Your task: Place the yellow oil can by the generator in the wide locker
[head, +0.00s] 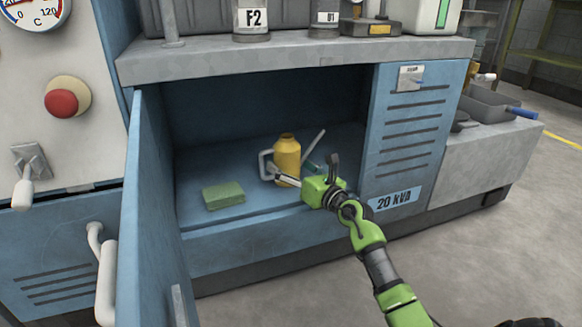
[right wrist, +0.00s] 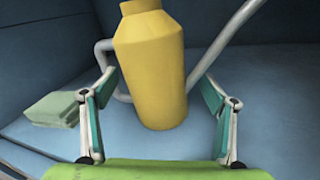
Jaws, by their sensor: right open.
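The yellow oil can (head: 287,156) stands upright on the floor of the open blue locker (head: 215,233), with a pale handle at its left and a long spout rising to the right. It also shows in the right wrist view (right wrist: 150,65). My right gripper (head: 294,174) reaches into the locker at the can's lower front. In the right wrist view its open fingers (right wrist: 156,85) are on either side of the can, with visible gaps; no grip shows. My left gripper is not in view.
A green sponge-like block (head: 223,195) lies left of the can. The locker door (head: 150,210) stands open at the left. A panel with a "20 kVA" label (head: 393,199) bounds the right. The counter (head: 300,55) above carries containers.

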